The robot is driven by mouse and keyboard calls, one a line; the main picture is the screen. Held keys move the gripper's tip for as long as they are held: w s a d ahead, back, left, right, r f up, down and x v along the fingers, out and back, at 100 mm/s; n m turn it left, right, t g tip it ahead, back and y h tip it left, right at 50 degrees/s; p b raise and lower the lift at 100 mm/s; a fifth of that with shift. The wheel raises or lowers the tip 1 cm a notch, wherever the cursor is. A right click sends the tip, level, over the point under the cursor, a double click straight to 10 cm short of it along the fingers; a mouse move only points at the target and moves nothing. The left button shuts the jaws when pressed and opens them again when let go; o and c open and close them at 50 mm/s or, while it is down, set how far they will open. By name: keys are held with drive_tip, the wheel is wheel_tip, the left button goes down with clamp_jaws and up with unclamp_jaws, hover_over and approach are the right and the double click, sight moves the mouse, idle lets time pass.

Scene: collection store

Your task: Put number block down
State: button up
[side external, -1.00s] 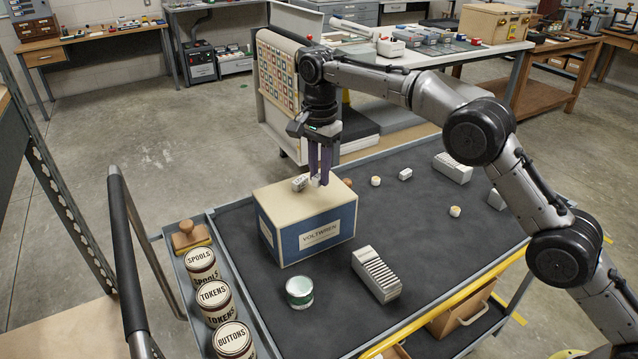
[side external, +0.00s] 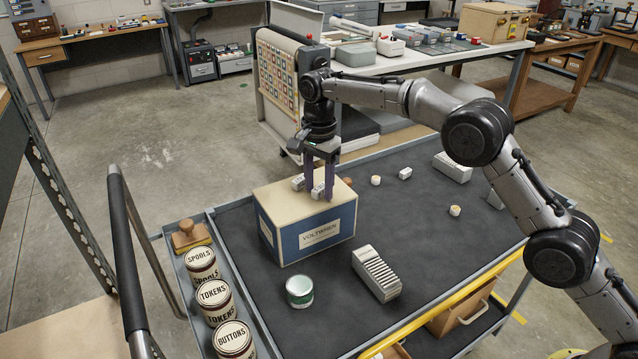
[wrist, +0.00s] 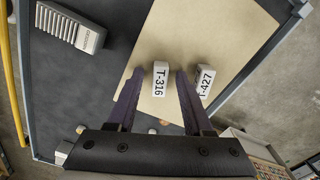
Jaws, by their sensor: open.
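My gripper (side external: 319,192) is open, with one dark finger on each side of this block, low over the box top. I cannot tell whether either finger touches it. A second white block, marked T-427 (wrist: 205,84), sits on the box just outside the right finger in the wrist view. It also shows left of the gripper in the side view (side external: 298,183). The fingers partly hide the T-316 block in the side view.
The box stands on a dark trolley top (side external: 410,215). A ribbed white holder (side external: 376,273) and a green-banded tin (side external: 299,291) are in front. Labelled tins, including Tokens (side external: 215,300), line the left tray. Small pale pieces (side external: 405,174) lie to the right, with clear mat between.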

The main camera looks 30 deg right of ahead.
sight(319, 188)
wheel_tip(319, 188, up, 6)
drive_tip(key=shift+w+r, duration=0.1)
drive_tip(key=shift+r, duration=0.8)
